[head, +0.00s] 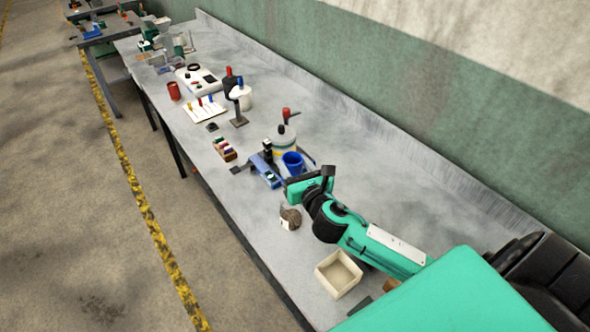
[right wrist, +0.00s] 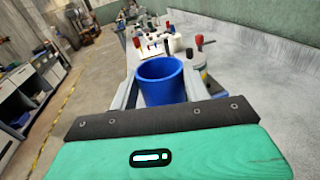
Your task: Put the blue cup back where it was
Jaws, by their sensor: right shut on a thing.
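The blue cup (head: 294,163) is upright at my right gripper (head: 298,178), beside a blue device (head: 265,174) and a white canister with a yellow band (head: 284,148). In the right wrist view the blue cup (right wrist: 163,88) stands between the two grey fingers of my right gripper (right wrist: 161,92), which is shut on it. I see the cup's open rim and part of its inside. Whether its base touches anything below cannot be told. My left gripper is not in view.
A jar with brown contents (head: 290,217) and a beige open box (head: 338,273) stand nearer the front edge. A rack of small coloured pieces (head: 224,149), a dark stand (head: 239,119) and a red cup (head: 174,91) are farther along. The table is clear toward the wall.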

